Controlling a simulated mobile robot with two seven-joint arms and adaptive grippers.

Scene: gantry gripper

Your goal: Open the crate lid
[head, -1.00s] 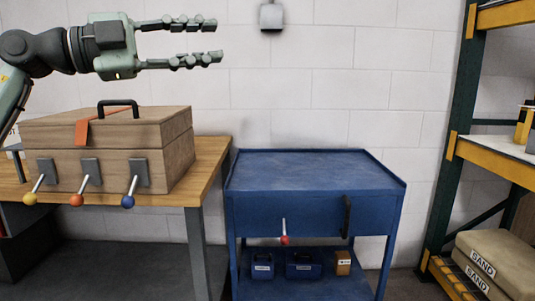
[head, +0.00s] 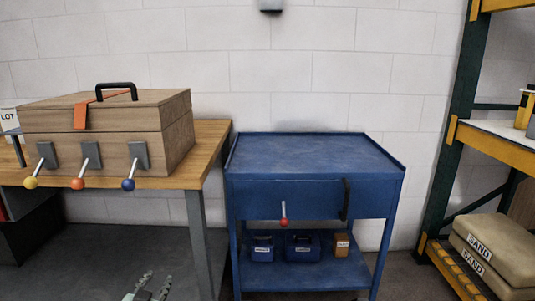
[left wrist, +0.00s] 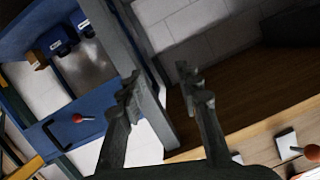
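The wooden crate (head: 178,150) stands on the wooden bench at the left in the head view, with its lid (head: 150,98) closed. The lid has a black handle (head: 116,86), and an orange strap (head: 80,115) hangs over its front edge. The crate front carries three levers tipped with a yellow knob (head: 30,182), an orange-red knob (head: 78,183) and a blue knob (head: 128,184). My left gripper (head: 157,280) is low, below the bench top, partly cut off by the frame. Its fingers are apart and empty in the left wrist view (left wrist: 158,78). My right gripper is out of view.
The wooden bench (head: 214,140) has a front leg beside my left gripper. A blue cart (head: 310,150) stands to the right, with a red-knobbed lever (head: 284,221), a black handle (head: 346,198) and boxes below. A shelf rack (head: 452,150) stands far right.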

